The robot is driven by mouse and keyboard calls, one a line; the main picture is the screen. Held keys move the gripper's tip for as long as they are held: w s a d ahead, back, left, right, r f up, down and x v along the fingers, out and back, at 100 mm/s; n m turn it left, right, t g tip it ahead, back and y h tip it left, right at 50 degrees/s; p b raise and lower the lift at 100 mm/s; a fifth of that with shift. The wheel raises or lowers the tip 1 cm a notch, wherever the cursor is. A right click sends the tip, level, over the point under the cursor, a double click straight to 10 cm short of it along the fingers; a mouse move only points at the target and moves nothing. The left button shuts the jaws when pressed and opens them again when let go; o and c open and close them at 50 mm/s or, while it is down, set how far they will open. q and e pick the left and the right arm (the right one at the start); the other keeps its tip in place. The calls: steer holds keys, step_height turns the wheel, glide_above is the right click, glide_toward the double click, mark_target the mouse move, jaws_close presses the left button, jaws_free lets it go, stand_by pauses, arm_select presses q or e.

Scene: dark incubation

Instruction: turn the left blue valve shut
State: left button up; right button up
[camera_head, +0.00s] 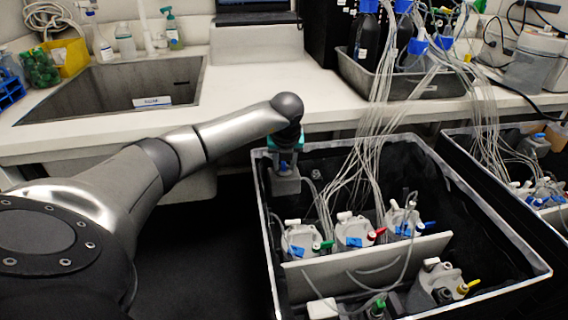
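A black-lined bin (470,195) with a pale rim holds several grey-white bottles with coloured valves. The middle bottle has a blue valve (355,241) and a red one, and the right bottle has blue valves (403,230). My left gripper (285,163) points down over the bin's back left corner, at a grey bottle top (285,184) there. A small blue patch shows at its tip. Its fingers are small and partly hidden. My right gripper is out of view.
Many clear tubes (375,130) hang from a grey tray (410,82) on the bench into the bin. A pale divider (365,268) crosses the bin. A second bin (490,165) stands at right, and a sink (110,90) lies behind my arm.

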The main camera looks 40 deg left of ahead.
arm_select(q)
steer(key=shift+o, duration=1.2)
steer(key=shift+s+r, duration=0.1)
steer(key=shift+r, duration=0.1)
steer(key=shift+s+r, duration=0.1)
steer(key=shift+r, duration=0.2)
steer(key=p+v, duration=0.4)
steer(key=v, duration=1)
steer(key=shift+p, duration=0.3)
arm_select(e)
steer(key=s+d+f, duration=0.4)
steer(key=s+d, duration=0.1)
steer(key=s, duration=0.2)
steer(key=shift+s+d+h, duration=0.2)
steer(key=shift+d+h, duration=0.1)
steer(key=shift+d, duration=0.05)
arm_select(q)
steer(key=shift+d, duration=0.1)
